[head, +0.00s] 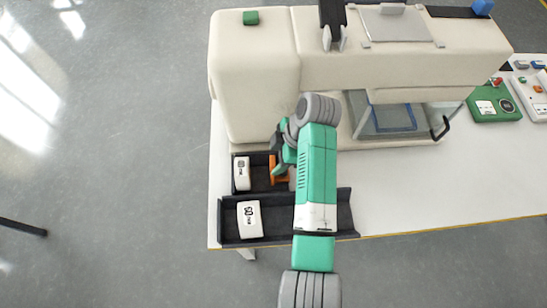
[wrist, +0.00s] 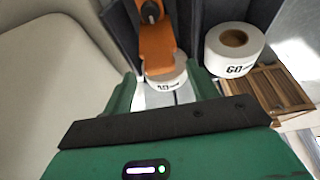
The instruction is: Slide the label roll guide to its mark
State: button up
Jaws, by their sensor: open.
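The orange label roll guide (head: 274,172) stands in the small far dark tray (head: 258,157), to the right of a white label roll (head: 241,173). In the wrist view the guide (wrist: 158,42) is upright, with a dark knob (wrist: 151,12) at its top. The white roll (wrist: 168,80) shows partly behind it. My gripper (wrist: 163,88) has green fingers, spread apart. The guide appears beyond and between the fingertips; I cannot tell if they touch it. In the head view my arm partly hides the gripper and guide. I cannot make out a mark.
A cream machine (head: 255,80) stands close behind the trays. A wooden slatted object (wrist: 272,95) lies lower right.

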jog(key=v, duration=0.5)
dwell(0.4)
